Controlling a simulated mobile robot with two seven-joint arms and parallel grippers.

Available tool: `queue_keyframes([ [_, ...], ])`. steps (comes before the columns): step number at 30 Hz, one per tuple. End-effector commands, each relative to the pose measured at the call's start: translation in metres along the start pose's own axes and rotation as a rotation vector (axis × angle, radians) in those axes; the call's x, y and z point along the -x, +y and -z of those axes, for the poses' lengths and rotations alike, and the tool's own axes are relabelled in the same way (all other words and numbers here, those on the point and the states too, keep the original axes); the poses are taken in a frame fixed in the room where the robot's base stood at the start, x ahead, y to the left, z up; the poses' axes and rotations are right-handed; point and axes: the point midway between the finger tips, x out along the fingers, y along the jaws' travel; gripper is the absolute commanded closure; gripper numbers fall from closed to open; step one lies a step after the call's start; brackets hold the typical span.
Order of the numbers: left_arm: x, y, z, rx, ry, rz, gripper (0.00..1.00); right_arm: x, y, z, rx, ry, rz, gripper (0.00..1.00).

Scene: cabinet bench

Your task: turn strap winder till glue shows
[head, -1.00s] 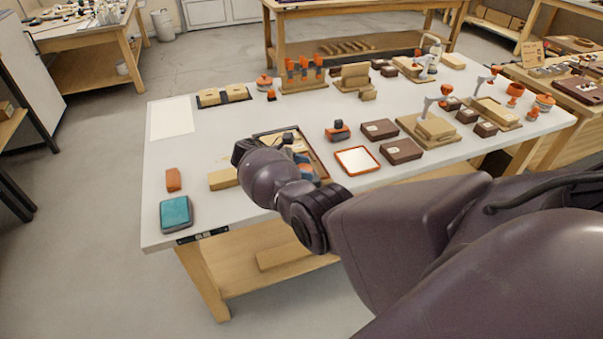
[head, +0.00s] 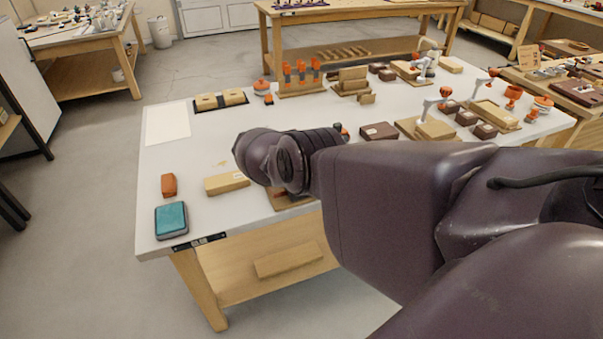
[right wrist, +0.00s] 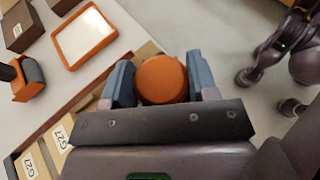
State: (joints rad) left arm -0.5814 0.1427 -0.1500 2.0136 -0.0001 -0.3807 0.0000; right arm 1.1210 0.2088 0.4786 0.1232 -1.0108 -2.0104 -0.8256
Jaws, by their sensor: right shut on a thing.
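In the right wrist view my right gripper (right wrist: 162,85) is shut on a round orange knob (right wrist: 162,79), with one blue-grey finger on each side of it. The knob shows end-on, and the dark gripper body hides what lies below it. I cannot tell whether it is part of the strap winder. No glue shows that I can make out. In the head view my right arm hides this gripper and what it holds. My left gripper is in neither view.
A wooden tray with labelled blocks (right wrist: 62,133) lies beside the gripper. An orange-rimmed white tray (right wrist: 85,36) and an orange-and-grey tool (right wrist: 30,80) lie beyond. A teal box (head: 171,219), an orange block (head: 169,185) and a tan block (head: 226,183) stand at the bench's left.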

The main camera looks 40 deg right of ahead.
Motion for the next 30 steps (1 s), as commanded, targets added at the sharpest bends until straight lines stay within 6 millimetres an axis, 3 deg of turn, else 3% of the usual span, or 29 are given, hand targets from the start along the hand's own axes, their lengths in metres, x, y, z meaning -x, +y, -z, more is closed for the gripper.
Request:
queue_keyframes([
  [17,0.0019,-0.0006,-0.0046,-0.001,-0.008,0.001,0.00,-0.0019,-0.0007,0.0009,-0.004,0.000,0.013,0.70],
  [18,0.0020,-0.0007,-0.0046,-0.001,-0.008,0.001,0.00,-0.0019,-0.0007,0.0009,-0.004,0.000,0.013,0.40],
  [22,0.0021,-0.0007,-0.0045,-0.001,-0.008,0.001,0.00,-0.0012,-0.0007,0.0005,-0.004,0.000,0.012,0.21],
  [30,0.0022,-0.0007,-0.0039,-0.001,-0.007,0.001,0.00,0.0000,-0.0008,-0.0003,-0.004,0.001,0.012,0.21],
])
